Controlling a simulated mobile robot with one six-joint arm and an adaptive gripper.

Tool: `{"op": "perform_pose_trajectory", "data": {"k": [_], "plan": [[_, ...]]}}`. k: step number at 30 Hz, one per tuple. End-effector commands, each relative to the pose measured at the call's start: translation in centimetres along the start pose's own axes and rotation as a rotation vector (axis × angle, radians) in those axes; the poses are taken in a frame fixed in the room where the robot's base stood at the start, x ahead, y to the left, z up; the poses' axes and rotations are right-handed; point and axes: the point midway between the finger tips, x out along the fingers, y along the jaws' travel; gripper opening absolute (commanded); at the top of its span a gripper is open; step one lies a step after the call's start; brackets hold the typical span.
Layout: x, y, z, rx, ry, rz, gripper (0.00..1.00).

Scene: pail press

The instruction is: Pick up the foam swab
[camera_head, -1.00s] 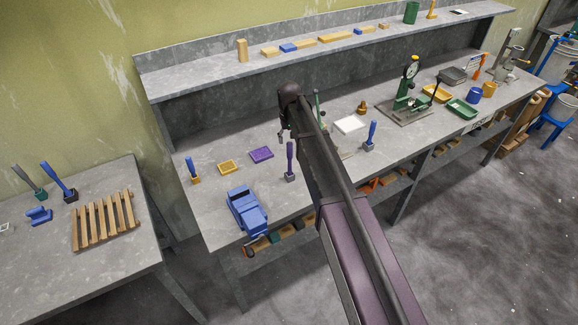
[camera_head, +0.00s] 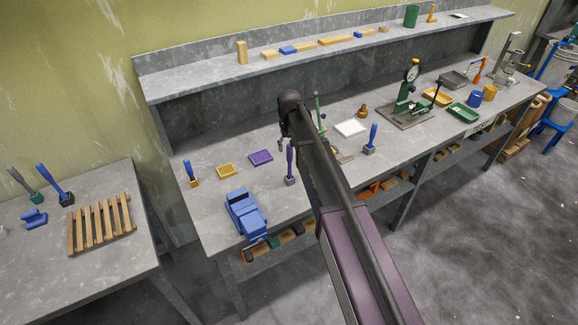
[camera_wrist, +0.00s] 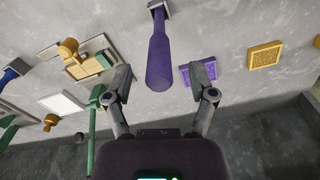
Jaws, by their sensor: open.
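The likely foam swab is a tool with a thick purple handle (camera_head: 289,160), upright in a small grey block (camera_head: 290,181) on the long bench. Its foam end is not visible. In the wrist view the purple handle (camera_wrist: 159,58) rises between my two fingers, its rounded top toward my palm and its base at the top edge. My gripper (camera_wrist: 166,84) is open, with a gap on each side of the handle. In the head view my gripper (camera_head: 282,144) is beside the handle's top, partly hidden by my arm.
A blue vise (camera_head: 245,213) stands at the bench's front edge. A purple tray (camera_head: 261,158) and a yellow tray (camera_head: 227,171) lie behind. A green upright tool (camera_wrist: 95,112) is close to my left finger. A blue-handled tool (camera_head: 372,135) stands to the right.

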Motion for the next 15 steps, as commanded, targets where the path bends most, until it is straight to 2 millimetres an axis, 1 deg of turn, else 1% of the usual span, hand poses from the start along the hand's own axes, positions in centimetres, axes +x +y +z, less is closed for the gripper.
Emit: {"op": "perform_pose_trajectory", "data": {"k": [1,15], "plan": [[0.7,0.0,0.0,0.0,0.0,0.0,0.73],[4.1,0.0,0.0,0.0,0.0,0.0,0.73]]}}
